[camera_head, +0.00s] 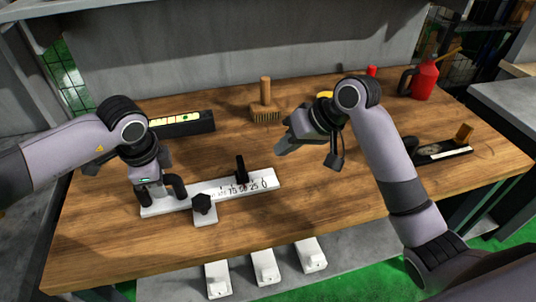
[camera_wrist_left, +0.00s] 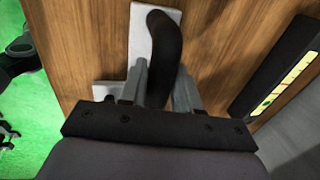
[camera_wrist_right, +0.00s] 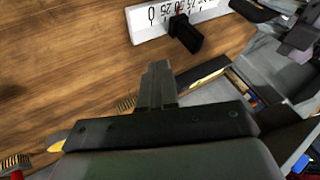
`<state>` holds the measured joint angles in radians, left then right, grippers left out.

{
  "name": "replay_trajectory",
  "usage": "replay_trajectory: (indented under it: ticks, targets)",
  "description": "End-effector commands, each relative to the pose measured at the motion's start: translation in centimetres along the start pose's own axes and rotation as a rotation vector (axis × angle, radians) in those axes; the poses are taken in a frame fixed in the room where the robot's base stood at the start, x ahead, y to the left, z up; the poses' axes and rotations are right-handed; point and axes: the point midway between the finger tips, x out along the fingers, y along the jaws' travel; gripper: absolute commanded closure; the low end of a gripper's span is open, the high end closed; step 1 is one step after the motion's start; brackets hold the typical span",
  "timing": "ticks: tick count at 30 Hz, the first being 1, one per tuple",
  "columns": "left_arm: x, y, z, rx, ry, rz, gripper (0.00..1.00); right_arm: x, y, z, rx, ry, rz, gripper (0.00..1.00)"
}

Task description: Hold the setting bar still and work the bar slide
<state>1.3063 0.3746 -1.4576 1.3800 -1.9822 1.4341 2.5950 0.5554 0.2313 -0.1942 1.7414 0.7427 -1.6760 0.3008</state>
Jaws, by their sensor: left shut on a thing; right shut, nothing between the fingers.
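The white setting bar (camera_head: 266,181) lies on the wooden table with a black number scale along it. My left gripper (camera_head: 168,187) is shut on the black curved handle (camera_wrist_left: 163,45) at the bar's left end, one finger on each side. The black bar slide (camera_head: 240,168) stands up from the bar near the 50 mark; it also shows in the right wrist view (camera_wrist_right: 185,34). A black knob (camera_head: 203,203) sits on a white piece at the bar's near side. My right gripper (camera_head: 280,149) is shut and empty, above the table behind and right of the slide, apart from it.
A wooden brush (camera_head: 265,110) stands at the back. A red can (camera_head: 424,80) and another black tray (camera_head: 440,152) are on the right. White blocks (camera_head: 265,267) stand below the front edge. Table right of the bar is clear.

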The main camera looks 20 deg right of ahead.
Motion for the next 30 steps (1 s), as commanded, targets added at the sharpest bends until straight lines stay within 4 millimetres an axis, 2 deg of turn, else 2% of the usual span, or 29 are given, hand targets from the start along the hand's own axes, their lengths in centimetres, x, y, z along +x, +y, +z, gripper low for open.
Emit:
replay_trajectory:
  ticks: [3, 7, 18, 19, 21, 22, 30]
  targets:
    - [-0.1, 0.0, 0.0, -0.002, 0.002, -0.001, 1.0, -2.3, 0.0, -0.1, -0.002, 0.004, 0.002, 1.0]
    - [-0.1, -0.1, 0.0, -0.002, 0.002, -0.001, 1.0, -3.8, 0.0, -0.1, 0.0, 0.002, 0.001, 1.0]
    - [-0.1, -0.1, 0.1, -0.003, 0.0, -0.001, 1.0, -4.5, 0.0, 0.0, 0.001, 0.0, 0.001, 1.0]
    - [-0.1, -0.1, 0.1, -0.003, 0.0, -0.001, 0.65, -4.5, 0.0, 0.0, 0.001, 0.0, 0.001, 1.0]
    - [-0.1, -0.1, 0.1, -0.003, 0.0, -0.001, 0.42, -4.5, 0.0, 0.0, 0.001, 0.001, 0.001, 1.0]
    - [-0.1, -0.1, 0.1, -0.003, 0.0, -0.001, 0.38, -4.5, 0.0, 0.0, 0.001, 0.001, 0.001, 1.0]
    - [-0.1, 0.0, 0.1, -0.002, -0.001, 0.0, 0.38, -4.5, 0.0, 0.0, 0.001, 0.0, 0.001, 1.0]
